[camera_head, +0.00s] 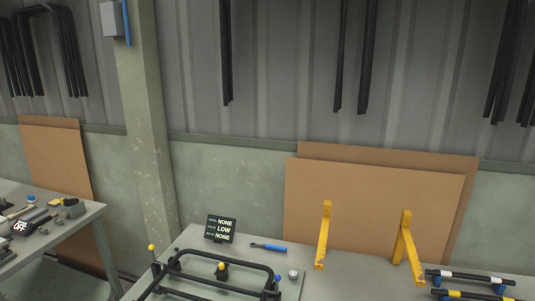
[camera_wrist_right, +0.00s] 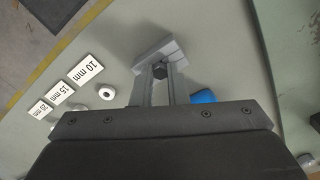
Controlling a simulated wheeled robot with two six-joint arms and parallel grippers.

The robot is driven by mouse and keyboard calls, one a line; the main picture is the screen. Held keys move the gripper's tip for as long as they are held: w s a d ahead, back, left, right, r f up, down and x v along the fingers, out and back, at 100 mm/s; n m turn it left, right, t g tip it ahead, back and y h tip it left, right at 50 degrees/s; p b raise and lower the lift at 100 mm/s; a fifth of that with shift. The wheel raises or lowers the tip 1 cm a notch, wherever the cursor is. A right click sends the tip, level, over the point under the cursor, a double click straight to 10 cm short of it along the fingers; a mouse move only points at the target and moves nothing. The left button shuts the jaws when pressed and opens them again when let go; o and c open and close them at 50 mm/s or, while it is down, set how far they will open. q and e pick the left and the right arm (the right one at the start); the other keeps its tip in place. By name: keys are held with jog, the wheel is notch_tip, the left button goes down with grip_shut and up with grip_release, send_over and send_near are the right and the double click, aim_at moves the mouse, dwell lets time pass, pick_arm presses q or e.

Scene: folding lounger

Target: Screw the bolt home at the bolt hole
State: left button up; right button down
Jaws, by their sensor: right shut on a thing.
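The rest of the bolt is hidden. I cannot make out the bolt hole in either view. Neither gripper shows in the head view, and my left gripper is not seen.
A display (camera_head: 220,229) reads NONE, LOW, NONE. A blue-handled tool (camera_head: 270,247) lies behind the frame. Yellow brackets (camera_head: 323,235) and black tubes on blue rests (camera_head: 470,276) stand right. The wrist view shows size labels (camera_wrist_right: 86,70) beside small round parts (camera_wrist_right: 107,93).

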jog(key=shift+r, duration=0.1)
jog(key=shift+r, duration=2.6)
